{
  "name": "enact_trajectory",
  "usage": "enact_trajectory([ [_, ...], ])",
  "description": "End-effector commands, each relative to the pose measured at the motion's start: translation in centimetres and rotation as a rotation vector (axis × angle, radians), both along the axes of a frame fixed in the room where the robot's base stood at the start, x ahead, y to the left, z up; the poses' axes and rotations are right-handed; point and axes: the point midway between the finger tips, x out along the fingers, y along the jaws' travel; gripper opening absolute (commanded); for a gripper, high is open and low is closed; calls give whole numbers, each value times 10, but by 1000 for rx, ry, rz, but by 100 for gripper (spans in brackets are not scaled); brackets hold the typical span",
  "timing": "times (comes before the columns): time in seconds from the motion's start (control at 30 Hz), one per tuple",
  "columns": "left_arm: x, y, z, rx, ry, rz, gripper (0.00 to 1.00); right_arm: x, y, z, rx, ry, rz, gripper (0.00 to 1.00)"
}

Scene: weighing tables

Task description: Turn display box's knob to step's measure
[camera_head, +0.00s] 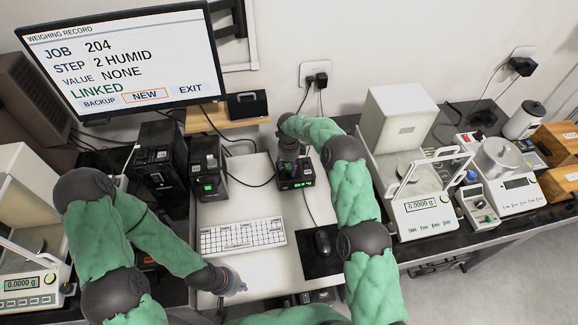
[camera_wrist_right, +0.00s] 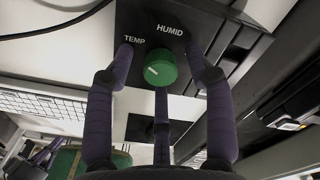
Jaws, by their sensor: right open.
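The small black display box (camera_head: 297,183) stands at the back of the white desk, with green digits lit but too small to read. In the right wrist view its top bears a green knob (camera_wrist_right: 160,68) with a white pointer mark on the left side, nearer TEMP than HUMID. My right gripper (camera_wrist_right: 160,75) is open over the box, its dark fingers spread around the knob; I cannot tell if they touch it. In the head view the right gripper (camera_head: 289,158) covers the knob. My left gripper (camera_head: 234,286) hangs near the desk's front edge. The monitor (camera_head: 125,60) reads STEP 2 HUMID, VALUE NONE, LINKED, with NEW outlined.
A white keyboard (camera_head: 243,236) lies in front of the box, and a mouse (camera_head: 322,242) on a black mat lies to its right. Black units (camera_head: 208,170) stand left of the box. Balances (camera_head: 425,215) stand on both sides. Cables trail behind.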

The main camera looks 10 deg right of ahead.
Motion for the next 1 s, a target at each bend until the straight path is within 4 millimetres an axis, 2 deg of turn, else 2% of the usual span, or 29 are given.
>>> enact_trajectory([
  [0.13, 0, 0, 0, 0, 0, 0, 0, 0, 0, 0, 0, 0, 0, 54],
  [0.17, 0, 0, 0, 0, 0, 0, 0, 0, 0, 0, 0, 0, 0, 48],
  [0.33, 0, 0, 0, 0, 0, 0, 0, 0, 0, 0, 0, 0, 0, 0],
  [0.73, 0, 0, 2, 0, 0, 0, 0, 0, 0, 1, 1, -1, -42, 0],
  [1.0, 0, 0, 9, 0, 0, 0, 0, 1, 0, 2, 0, -1, -209, 0],
])
